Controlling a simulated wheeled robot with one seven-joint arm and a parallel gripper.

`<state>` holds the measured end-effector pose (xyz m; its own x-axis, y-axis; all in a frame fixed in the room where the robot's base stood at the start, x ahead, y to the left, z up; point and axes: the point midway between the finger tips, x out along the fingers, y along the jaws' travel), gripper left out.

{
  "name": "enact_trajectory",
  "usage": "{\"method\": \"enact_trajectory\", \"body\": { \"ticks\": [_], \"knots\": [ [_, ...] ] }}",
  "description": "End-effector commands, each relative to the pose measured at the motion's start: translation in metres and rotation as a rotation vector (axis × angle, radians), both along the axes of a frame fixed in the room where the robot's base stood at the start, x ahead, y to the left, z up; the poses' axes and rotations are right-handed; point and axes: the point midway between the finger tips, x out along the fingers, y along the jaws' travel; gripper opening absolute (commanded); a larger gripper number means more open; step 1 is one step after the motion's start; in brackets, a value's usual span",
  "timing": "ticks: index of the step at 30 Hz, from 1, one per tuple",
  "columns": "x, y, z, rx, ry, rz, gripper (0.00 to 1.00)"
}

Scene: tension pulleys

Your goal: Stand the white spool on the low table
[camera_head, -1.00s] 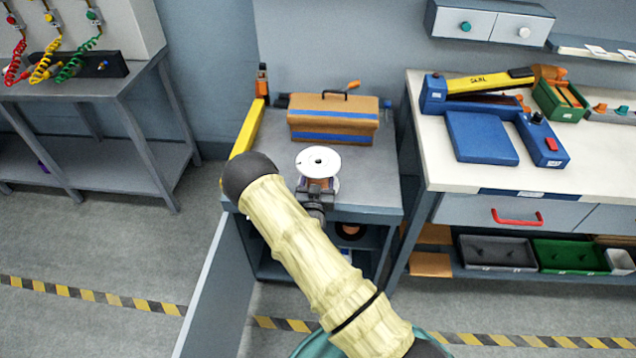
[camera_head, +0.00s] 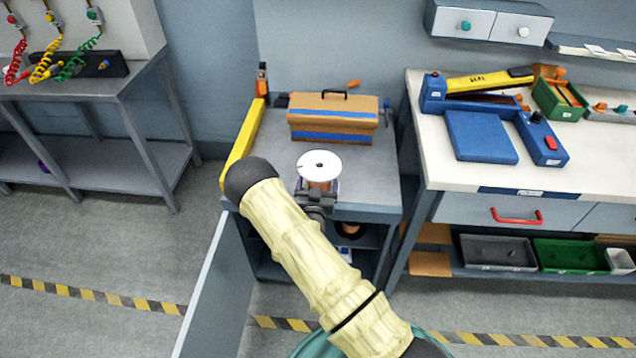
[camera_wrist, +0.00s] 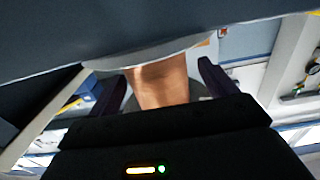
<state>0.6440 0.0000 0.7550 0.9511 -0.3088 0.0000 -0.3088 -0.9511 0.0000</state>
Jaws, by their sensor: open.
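The white spool (camera_head: 319,165) is upright at the front of the low table (camera_head: 365,188), its round white top flange facing up. Its copper-coloured winding shows below the flange. In the wrist view the copper winding (camera_wrist: 160,84) is between the two dark fingers of my gripper (camera_wrist: 162,84), with gaps on both sides. My gripper (camera_head: 318,187) is open around the spool's middle, below the top flange. The spool's bottom is mostly hidden by my gripper, so its contact with the table is hard to see.
An orange toolbox (camera_head: 334,118) with a blue stripe stands behind the spool. A yellow bar (camera_head: 244,143) lies along the table's left edge. A white workbench (camera_head: 450,175) with a blue device stands close on the right. Bare tabletop lies right of the spool.

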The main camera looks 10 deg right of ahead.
Motion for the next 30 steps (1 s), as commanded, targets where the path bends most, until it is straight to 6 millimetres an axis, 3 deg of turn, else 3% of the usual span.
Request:
{"method": "enact_trajectory", "body": {
  "ticks": [5,21,30],
  "knots": [
    [-0.013,0.005,0.001,0.001,0.002,0.0,0.84],
    [-0.105,0.034,0.001,-0.001,0.003,0.0,0.84],
    [-0.115,0.037,0.002,0.0,0.0,0.0,0.84]
  ]
}}
